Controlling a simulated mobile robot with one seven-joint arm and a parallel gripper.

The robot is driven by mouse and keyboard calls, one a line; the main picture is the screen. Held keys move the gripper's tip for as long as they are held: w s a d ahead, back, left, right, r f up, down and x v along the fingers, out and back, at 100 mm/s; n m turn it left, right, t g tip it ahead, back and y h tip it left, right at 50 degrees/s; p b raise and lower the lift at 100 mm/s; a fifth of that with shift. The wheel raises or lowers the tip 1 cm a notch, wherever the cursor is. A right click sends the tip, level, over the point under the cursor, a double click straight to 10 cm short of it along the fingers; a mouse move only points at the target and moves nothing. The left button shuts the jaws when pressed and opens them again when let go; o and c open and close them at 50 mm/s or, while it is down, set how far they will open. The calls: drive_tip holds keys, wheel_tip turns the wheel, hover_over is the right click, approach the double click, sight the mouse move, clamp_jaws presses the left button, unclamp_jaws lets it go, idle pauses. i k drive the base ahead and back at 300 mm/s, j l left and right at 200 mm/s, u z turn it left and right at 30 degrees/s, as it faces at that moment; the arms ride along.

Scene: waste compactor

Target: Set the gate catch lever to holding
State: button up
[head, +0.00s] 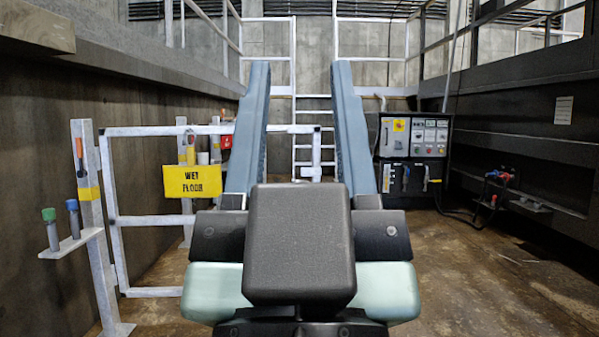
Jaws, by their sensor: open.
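A white tubular gate (150,131) stands at the left, running from near a front post (92,215) towards the middle. The post is pale with a yellow band. A small lever with an orange handle (79,147) is mounted upright on the post's upper part and looks like the gate catch lever. Its dark lower end sits just above the yellow band. The lever is too small to tell its exact setting. My own body fills the lower middle and hides part of the gate's far end.
A small shelf (70,245) on the front post holds a green-topped (50,228) and a blue-topped item (73,216). A control panel (414,137) stands at right. The brown floor (480,275) at right is largely clear.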

sight(81, 173)
drive_tip(key=i+j+u, duration=0.5)
drive_tip(key=i+u, duration=0.15)
drive_tip(key=i+j+u, duration=0.1)
drive_tip(key=i+u, duration=0.25)
drive_tip(key=i, duration=0.15)
